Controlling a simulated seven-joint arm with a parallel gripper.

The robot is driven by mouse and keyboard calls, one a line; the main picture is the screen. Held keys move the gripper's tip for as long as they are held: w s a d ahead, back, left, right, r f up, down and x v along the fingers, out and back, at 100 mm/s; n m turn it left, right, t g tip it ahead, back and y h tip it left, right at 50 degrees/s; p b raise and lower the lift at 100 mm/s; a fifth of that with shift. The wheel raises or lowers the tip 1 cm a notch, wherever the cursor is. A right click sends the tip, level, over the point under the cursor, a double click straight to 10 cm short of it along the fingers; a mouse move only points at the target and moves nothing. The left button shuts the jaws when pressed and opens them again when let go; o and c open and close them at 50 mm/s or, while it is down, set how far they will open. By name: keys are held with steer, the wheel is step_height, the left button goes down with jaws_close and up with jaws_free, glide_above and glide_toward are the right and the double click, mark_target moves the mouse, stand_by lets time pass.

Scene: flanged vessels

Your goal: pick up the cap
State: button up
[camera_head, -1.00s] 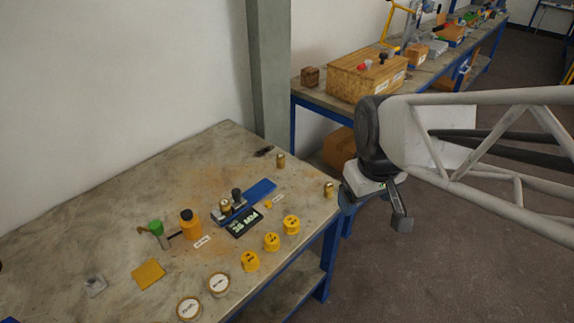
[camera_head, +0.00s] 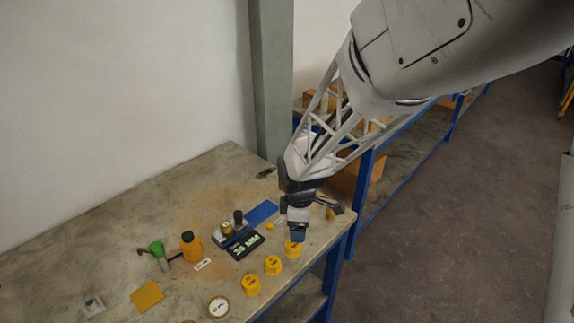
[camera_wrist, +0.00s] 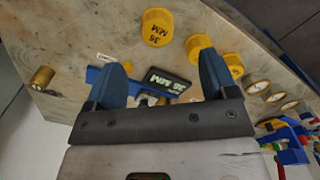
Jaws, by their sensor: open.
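Three yellow caps with dark lettering stand in a row near the table's front edge: the right cap (camera_head: 293,250), the middle cap (camera_head: 273,265) and the left cap (camera_head: 251,286). My gripper (camera_head: 315,222) is above the table's right end, and one finger partly overlaps the right cap in the head view. In the wrist view the nearest cap (camera_wrist: 157,27) lies beyond the open fingers (camera_wrist: 164,78), with another cap (camera_wrist: 198,44) and a third (camera_wrist: 232,64) to its right. Nothing is between the fingers; I cannot tell their height above the table.
A dark display (camera_head: 246,246) with green text lies by a blue plate (camera_head: 262,211) and a small fixture holding fittings. A brass cylinder (camera_wrist: 42,77) is left in the wrist view.

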mark_target(293, 244)
steer(key=shift+w+a+f+n, duration=0.25)
steer(key=shift+a+f+n, duration=0.1)
steer(key=shift+f, duration=0.25)
steer(key=shift+w+a+f+n, duration=0.2)
steer(key=shift+a+f+n, duration=0.1)
steer(key=shift+f, duration=0.3)
steer(key=shift+f, duration=0.1)
steer(key=shift+f, duration=1.15)
steer(key=shift+f, duration=0.15)
steer(key=shift+d+f, duration=0.1)
steer(key=shift+f, duration=2.35)
steer(key=shift+c, duration=0.2)
steer(key=c, duration=0.9)
